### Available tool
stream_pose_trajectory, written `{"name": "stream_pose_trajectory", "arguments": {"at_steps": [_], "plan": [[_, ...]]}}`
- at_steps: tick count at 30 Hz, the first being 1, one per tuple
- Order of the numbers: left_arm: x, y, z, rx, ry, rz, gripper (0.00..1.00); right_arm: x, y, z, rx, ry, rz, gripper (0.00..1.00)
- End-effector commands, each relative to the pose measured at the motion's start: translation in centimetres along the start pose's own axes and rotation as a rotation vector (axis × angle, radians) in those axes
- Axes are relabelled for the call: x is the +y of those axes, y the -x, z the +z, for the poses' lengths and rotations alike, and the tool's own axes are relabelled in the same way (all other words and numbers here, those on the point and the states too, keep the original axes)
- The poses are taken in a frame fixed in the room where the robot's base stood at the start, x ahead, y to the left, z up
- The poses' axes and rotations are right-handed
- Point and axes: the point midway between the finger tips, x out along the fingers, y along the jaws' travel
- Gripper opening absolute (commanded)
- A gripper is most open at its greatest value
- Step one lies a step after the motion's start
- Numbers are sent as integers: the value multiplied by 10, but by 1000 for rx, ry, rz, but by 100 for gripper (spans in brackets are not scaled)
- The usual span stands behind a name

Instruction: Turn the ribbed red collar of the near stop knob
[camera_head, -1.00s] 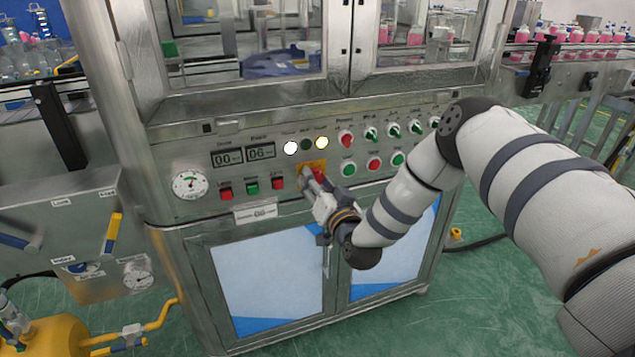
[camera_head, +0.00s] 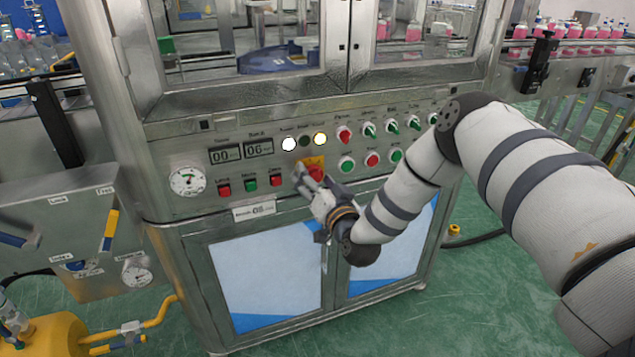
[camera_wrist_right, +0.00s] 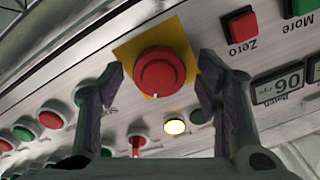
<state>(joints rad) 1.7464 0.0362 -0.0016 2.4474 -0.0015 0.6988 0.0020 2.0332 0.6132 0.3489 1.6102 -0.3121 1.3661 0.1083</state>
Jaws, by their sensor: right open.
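The near stop knob is a red mushroom knob (camera_wrist_right: 160,72) on a yellow square plate (camera_wrist_right: 128,52), on the steel front panel of the machine. In the head view the red knob (camera_head: 316,172) shows just beyond my right gripper (camera_head: 309,180), which partly covers it and the plate. In the right wrist view the knob lies between the two fingers of my right gripper (camera_wrist_right: 160,84). The fingers stand apart on either side, with a gap to the knob on both sides. A small white mark shows on the knob's rim. My left gripper is not in view.
Red and green buttons (camera_head: 250,185) sit left of the knob, under two digital displays (camera_head: 241,152). Round lamps (camera_head: 305,141) sit above it, and several switches and buttons (camera_head: 348,164) lie to its right. A pressure gauge (camera_head: 187,181) is at the panel's left end.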

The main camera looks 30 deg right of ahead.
Motion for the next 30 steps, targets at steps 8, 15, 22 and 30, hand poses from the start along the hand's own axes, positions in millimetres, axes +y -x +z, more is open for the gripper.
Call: {"name": "stream_pose_trajectory", "arguments": {"at_steps": [8, 15, 22, 30], "plan": [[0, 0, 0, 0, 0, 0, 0, 0, 63, 1, -7, -2, 2, 59], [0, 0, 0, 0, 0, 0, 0, 0, 111, 1, -4, 0, 0, 59], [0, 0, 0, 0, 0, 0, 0, 0, 119, 0, -2, 0, 0, 59], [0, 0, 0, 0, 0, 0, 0, 0, 118, 0, -2, 0, 0, 59]]}}
